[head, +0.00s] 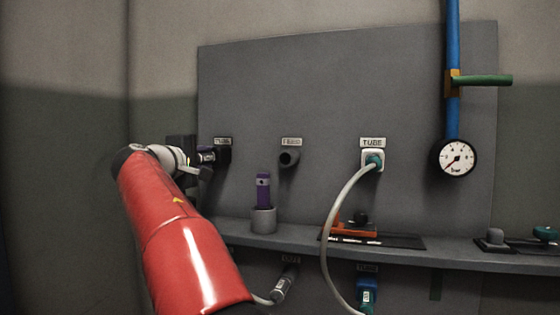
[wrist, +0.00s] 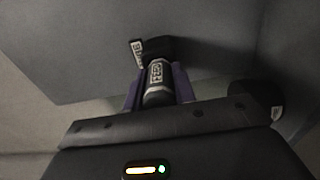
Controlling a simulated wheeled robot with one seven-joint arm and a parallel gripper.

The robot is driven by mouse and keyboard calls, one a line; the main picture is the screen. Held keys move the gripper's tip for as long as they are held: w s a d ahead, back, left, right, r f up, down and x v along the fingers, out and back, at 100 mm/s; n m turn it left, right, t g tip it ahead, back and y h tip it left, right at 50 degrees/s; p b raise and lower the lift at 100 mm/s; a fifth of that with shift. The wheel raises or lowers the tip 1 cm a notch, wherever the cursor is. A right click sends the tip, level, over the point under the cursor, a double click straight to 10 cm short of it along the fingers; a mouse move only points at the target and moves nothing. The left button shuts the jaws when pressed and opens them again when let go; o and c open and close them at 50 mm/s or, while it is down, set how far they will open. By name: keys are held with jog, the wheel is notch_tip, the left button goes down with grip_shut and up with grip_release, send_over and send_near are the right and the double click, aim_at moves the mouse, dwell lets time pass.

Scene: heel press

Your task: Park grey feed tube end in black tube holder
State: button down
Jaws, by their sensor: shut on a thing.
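The grey feed tube end (wrist: 157,80), with a pale FEED label, is between the purple fingers of my gripper (wrist: 157,92) in the wrist view. My gripper is shut on it. In the head view the tube end (head: 207,156) shows at the panel's left edge, my gripper (head: 203,170) beside it. The black tube holder (head: 223,152) is on the panel there, under a small label. In the wrist view the holder (wrist: 155,47) is directly beyond the tube end, in line with it. They meet or overlap in the picture; how deep the end sits is hidden.
A white socket (head: 373,160) holds a teal plug with a pale hose (head: 328,235). A purple piece (head: 263,190) stands in a grey cup (head: 263,220) on the shelf (head: 450,257). A gauge (head: 456,157) hangs right.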

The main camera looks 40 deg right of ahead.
jog(key=shift+w+d, duration=0.15)
jog(key=shift+d, duration=0.1)
jog(key=c, duration=1.1)
grip_release()
jog(key=shift+o, duration=0.2)
jog(key=b+v, duration=0.2)
jog(key=v, duration=0.6)
jog(key=s+a+f+m+g+y, duration=0.1)
jog(key=s+f+y, duration=0.4)
jog(key=s+f, duration=0.5)
jog(key=s+a+f+m+g+y, duration=0.1)
jog(key=s+a+f+m+y, duration=0.2)
jog(key=s+f, duration=0.7)
jog(key=s+a+f+m+g+y, duration=0.2)
jog(key=s+a+f+y, duration=0.4)
jog(key=f, duration=1.5)
jog(key=s+y, duration=0.1)
jog(key=s, duration=0.3)
jog(key=shift+s+a+m, duration=0.2)
jog(key=shift+s+m, duration=0.1)
jog(key=shift+s, duration=0.05)
